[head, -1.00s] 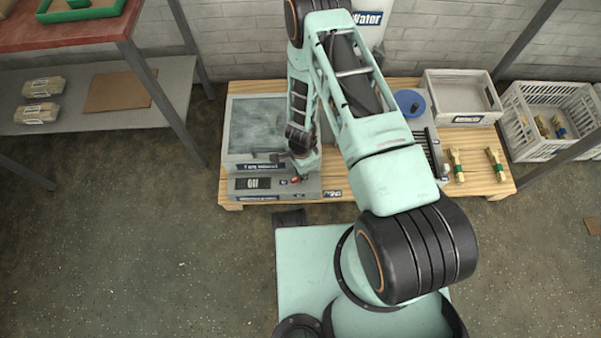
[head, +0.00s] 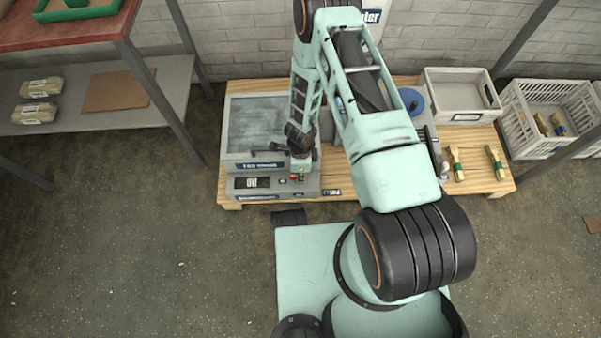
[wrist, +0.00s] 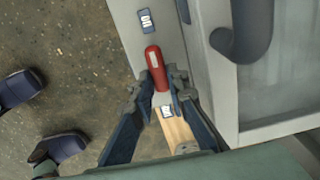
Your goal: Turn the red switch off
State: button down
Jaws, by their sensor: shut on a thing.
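The red switch (wrist: 154,66) is a rounded red lever on the grey front panel of the machine in the wrist view. A small label (wrist: 145,20) lies above it, and another label (wrist: 167,112) shows below it. My gripper (wrist: 157,84) has its two fingers on either side of the lever's lower part, shut on it. In the head view, my gripper (head: 301,171) is down at the right of the machine's front panel, and only a bit of red shows there. I cannot read the switch's setting surely.
The grey machine (head: 240,163) has a clear lid and a dark handle, also close to the gripper in the wrist view (wrist: 225,75). A wooden pallet (head: 360,190) lies beneath it. A grey tray (head: 430,95) and a white crate (head: 520,135) stand right.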

jog(key=c, duration=1.9)
grip_release()
